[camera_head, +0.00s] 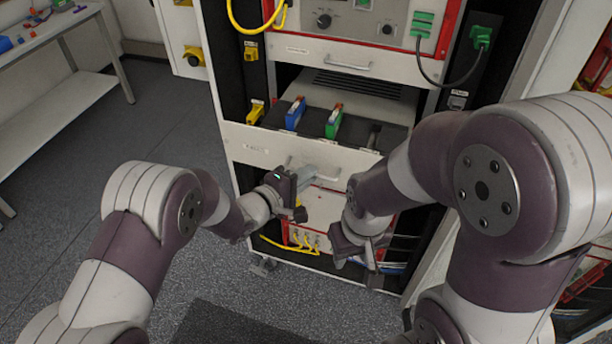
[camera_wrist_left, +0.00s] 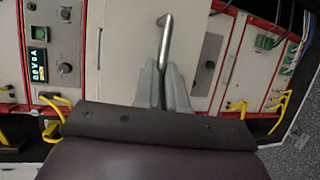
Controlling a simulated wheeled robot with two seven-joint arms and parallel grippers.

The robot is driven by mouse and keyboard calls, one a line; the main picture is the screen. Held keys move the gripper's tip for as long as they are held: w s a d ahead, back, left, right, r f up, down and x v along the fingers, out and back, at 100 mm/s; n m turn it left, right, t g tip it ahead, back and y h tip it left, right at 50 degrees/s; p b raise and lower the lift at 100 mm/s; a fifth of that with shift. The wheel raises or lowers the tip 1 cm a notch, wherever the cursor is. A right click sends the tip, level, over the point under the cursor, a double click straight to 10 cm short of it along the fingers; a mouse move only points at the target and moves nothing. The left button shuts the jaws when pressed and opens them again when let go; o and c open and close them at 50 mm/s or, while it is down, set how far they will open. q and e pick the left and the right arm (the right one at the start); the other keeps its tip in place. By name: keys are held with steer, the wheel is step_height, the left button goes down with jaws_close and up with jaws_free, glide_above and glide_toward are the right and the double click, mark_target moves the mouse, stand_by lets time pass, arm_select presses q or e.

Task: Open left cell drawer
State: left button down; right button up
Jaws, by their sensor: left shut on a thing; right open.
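The cell drawer (camera_head: 262,146) has a white front panel in the middle of the rack. It stands out from the rack, and its dark inside shows from above. A blue cell (camera_head: 295,113) and a green cell (camera_head: 334,122) stand in it. My left gripper (camera_head: 300,190) is at the front of this panel, shut on the drawer's metal bar handle (camera_wrist_left: 165,38). The left wrist view shows its grey fingers (camera_wrist_left: 163,85) closed around the bar, with the bar's bent end sticking out beyond them. My right gripper (camera_head: 362,255) is open and empty, lower and to the right, in front of the rack.
Above the drawer is a white panel with a handle (camera_head: 348,66) and a red-framed instrument panel (camera_head: 365,20). Yellow cables (camera_head: 300,240) run below the drawer. A white bench (camera_head: 60,30) stands at the far left, with clear grey floor (camera_head: 150,120) between.

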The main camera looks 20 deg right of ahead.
arm_select(q)
steer(key=shift+w+r, duration=0.1)
steer(key=c, duration=1.2)
jaws_free()
steer(key=shift+a, duration=0.1)
steer(key=b+v, duration=0.2)
steer(key=v, duration=1)
steer(key=shift+a+b, duration=0.25)
steer(key=shift+b, duration=0.05)
